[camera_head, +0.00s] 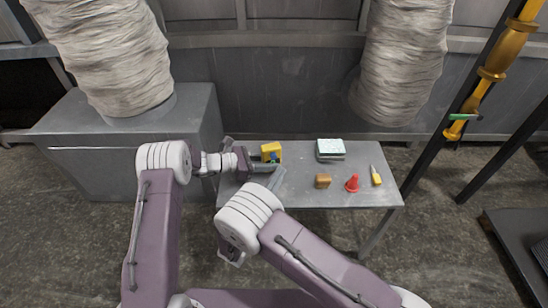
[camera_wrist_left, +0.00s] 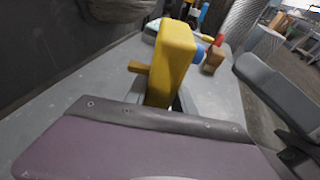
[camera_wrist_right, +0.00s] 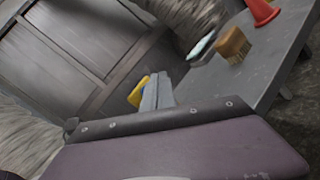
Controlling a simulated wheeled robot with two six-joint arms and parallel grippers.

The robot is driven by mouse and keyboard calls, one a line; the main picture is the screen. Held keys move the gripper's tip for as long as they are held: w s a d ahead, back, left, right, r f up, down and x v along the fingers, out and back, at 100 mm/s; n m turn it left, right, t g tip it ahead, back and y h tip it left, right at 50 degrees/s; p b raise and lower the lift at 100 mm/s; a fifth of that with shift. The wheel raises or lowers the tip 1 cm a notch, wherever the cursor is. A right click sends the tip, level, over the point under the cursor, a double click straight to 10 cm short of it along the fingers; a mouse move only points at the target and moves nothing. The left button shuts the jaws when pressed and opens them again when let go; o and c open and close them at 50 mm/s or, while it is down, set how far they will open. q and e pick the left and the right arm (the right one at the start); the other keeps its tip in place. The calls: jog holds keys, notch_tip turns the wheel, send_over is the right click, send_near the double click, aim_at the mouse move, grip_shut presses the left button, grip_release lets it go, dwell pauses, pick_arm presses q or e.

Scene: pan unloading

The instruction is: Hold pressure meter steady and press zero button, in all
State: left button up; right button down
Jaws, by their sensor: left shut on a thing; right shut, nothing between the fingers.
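The yellow pressure meter (camera_head: 271,150) stands at the left part of the grey table. My left gripper (camera_head: 264,165) is shut on its lower part. In the left wrist view the meter (camera_wrist_left: 172,62) is tilted in the picture, with a blue round part (camera_wrist_left: 198,55) on its right side and a brown stub (camera_wrist_left: 138,67) on its left. I cannot tell whether the blue part is the zero button. My right gripper (camera_wrist_right: 157,92) is shut and empty; its fingers partly hide the meter (camera_wrist_right: 138,91) in the right wrist view. Contact between them cannot be seen.
On the grey table (camera_head: 300,198) stand a pale stacked box (camera_head: 330,150), a brown brush-like block (camera_head: 322,181), a red cone (camera_head: 352,184) and a yellow-handled tool (camera_head: 376,177). The table's middle between meter and box is clear.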

jog(key=shift+s+d, duration=0.2)
jog(key=shift+s, duration=0.35)
jog(key=shift+s+d, duration=0.15)
jog(key=shift+s, duration=0.4)
pick_arm(q)
jog(key=o, duration=1.1)
jog(key=shift+c, duration=0.2)
